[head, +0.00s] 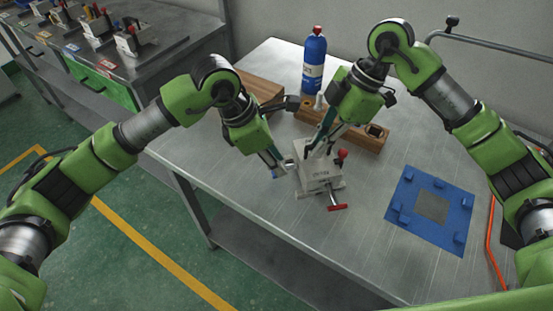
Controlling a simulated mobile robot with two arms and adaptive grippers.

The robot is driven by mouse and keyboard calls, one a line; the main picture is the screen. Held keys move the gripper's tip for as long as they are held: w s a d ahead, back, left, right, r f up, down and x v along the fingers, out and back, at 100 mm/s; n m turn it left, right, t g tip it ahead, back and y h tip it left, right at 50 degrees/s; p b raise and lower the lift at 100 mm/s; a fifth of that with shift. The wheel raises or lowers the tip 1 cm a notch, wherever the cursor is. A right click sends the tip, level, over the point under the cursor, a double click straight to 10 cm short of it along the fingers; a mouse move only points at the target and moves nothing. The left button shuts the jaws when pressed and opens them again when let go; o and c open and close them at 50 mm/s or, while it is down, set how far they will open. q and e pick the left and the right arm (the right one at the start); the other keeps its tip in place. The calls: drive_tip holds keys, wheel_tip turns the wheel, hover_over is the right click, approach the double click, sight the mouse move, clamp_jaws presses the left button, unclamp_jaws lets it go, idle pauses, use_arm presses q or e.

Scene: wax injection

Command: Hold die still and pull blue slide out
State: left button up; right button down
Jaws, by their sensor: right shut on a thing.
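The grey metal die (318,172) sits on the table, with a red-handled slide (337,207) at its front and a red knob (342,154) at its right. A small blue part, apparently the blue slide (279,174), shows at the die's left side. My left gripper (276,165) points down at that side, right by the blue part. Whether its fingers are apart or shut on it is too small to tell. My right gripper (314,152) reaches down onto the die's top from behind and is shut on the die. Its fingertips are partly hard to make out.
A blue fixture mat (405,219) with raised blocks lies on the table (262,205) to the right. Behind the die are a wooden block (370,141), a wooden box (262,90) and a blue bottle (314,65). The table's front is clear.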

use_arm(q)
drive_tip(key=v, duration=1.2)
drive_tip(key=shift+w, duration=0.1)
use_arm(e)
drive_tip(key=c, duration=2.2)
unclamp_jaws()
drive_tip(key=shift+o, duration=0.2)
drive_tip(key=shift+r, duration=0.1)
